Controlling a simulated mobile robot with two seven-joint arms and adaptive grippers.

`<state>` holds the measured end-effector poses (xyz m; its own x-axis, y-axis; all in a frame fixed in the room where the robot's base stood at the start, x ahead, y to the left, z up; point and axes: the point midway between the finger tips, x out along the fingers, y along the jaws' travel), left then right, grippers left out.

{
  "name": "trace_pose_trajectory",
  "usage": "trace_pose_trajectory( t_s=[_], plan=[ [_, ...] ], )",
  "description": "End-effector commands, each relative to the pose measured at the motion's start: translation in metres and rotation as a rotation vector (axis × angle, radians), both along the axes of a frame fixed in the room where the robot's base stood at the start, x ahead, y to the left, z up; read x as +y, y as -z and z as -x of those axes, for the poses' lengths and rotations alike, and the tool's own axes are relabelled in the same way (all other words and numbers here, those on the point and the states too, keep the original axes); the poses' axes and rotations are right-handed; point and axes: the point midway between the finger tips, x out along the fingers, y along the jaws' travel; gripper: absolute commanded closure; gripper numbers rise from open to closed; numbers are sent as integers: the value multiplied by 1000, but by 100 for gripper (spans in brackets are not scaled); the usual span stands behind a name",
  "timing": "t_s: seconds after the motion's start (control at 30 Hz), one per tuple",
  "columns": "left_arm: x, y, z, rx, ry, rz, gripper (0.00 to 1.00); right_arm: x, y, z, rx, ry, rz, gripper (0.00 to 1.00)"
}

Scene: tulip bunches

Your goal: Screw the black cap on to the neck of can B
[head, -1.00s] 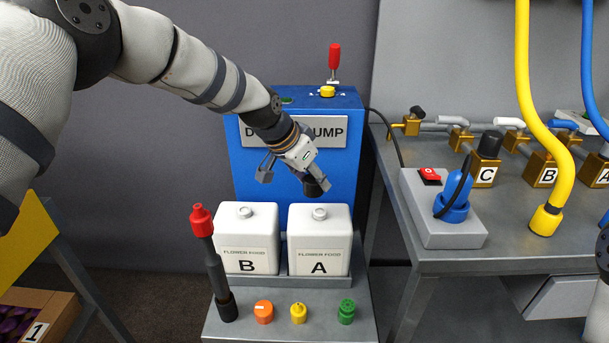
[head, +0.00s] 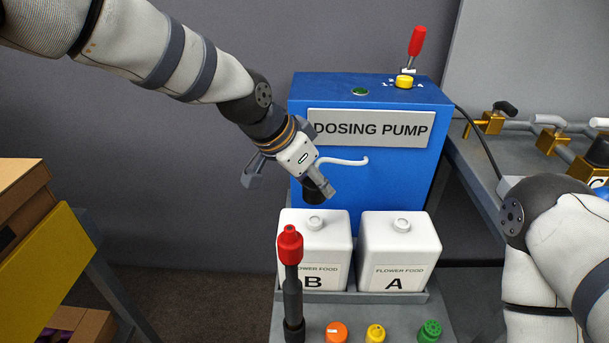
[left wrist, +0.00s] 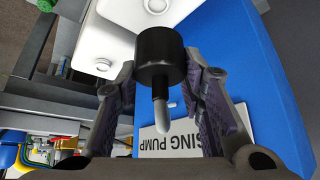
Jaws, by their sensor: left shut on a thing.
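My left gripper (head: 318,188) is shut on the black cap (head: 313,193), which it holds above can B (head: 295,225), apart from its neck (head: 314,222). In the head view a thin white curved spout shows beside the gripper. Can B is white and upright, its label partly hidden by a red-topped black rod. Can A (head: 400,245) stands to its right. My right gripper is out of view.
The blue dosing pump (head: 370,180) stands behind the cans. The red-topped rod (head: 291,280) stands in front of can B. My right arm is at the right.

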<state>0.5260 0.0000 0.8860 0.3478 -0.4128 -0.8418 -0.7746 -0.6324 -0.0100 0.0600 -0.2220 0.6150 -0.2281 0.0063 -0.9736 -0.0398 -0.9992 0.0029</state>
Motion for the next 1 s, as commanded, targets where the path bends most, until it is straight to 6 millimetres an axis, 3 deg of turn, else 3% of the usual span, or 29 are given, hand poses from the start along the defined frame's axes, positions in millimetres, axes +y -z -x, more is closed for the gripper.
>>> trace_pose_trajectory(
  t_s=[0.27,0.63,1.0],
  plan=[
    [0,-3,0,-6,2,-1,95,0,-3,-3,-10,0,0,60],
    [0,40,0,2,2,-1,95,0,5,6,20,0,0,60],
    [0,50,0,-3,2,-1,95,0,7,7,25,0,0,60]
  ],
)
